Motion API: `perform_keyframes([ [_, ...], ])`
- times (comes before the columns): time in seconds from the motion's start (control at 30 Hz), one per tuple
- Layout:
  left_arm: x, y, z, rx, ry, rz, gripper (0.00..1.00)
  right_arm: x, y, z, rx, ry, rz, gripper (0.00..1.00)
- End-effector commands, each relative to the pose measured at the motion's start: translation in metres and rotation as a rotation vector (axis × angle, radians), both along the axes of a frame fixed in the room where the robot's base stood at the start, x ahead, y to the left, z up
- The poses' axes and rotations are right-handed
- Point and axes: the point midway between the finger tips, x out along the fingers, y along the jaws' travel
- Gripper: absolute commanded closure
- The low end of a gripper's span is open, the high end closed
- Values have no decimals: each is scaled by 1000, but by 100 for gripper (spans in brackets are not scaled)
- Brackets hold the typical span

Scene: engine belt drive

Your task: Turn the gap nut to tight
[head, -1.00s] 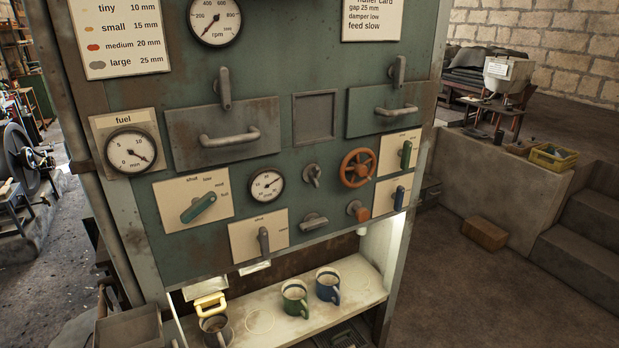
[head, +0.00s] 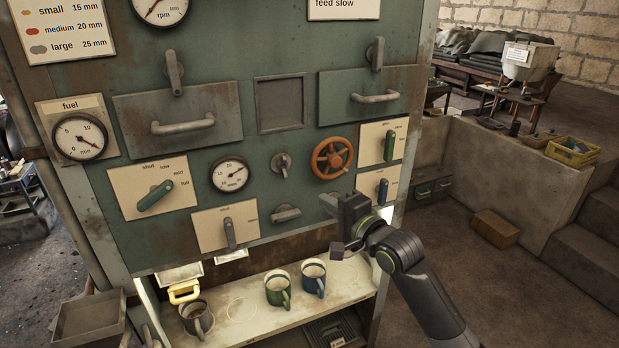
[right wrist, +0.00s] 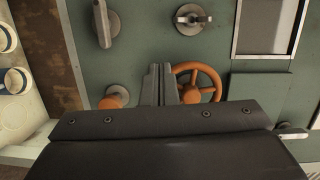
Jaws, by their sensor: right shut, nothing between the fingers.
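No label naming the gap nut is readable. A small orange knob on a round base (right wrist: 115,97) is on the green panel; in the head view my right gripper mostly hides it. An orange spoked handwheel (head: 332,158) is just above it and also shows in the right wrist view (right wrist: 203,82). My right gripper (head: 352,207) is in front of the panel, below the handwheel. In the right wrist view its shut, empty fingers (right wrist: 160,80) point between knob and wheel; contact cannot be told. My left gripper is out of view.
Nearby are a grey knob (head: 282,164), a grey handle (head: 286,214), a gauge (head: 230,174) and green (head: 389,147) and blue (head: 383,190) switches. Mugs (head: 278,289) stand on the shelf (head: 240,326) below. Drawer handles (head: 376,97) project above.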

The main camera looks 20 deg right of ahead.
Motion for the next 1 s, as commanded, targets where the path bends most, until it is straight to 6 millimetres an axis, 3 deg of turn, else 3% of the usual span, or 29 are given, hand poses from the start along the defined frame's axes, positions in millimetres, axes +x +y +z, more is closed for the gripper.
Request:
perform_keyframes([
  [0.03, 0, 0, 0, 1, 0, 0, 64, -4, 5, 13, 22, -18, 14, 100],
  [0.17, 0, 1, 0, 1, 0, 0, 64, -5, 11, 28, 53, -33, 32, 100],
  [0.37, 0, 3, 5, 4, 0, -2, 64, 15, 17, 29, 59, -31, 32, 100],
  [0.7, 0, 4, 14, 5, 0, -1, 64, 66, 32, 28, 55, -30, 30, 100],
  [1.0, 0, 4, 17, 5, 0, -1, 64, 87, 37, 27, 52, -31, 30, 100],
])
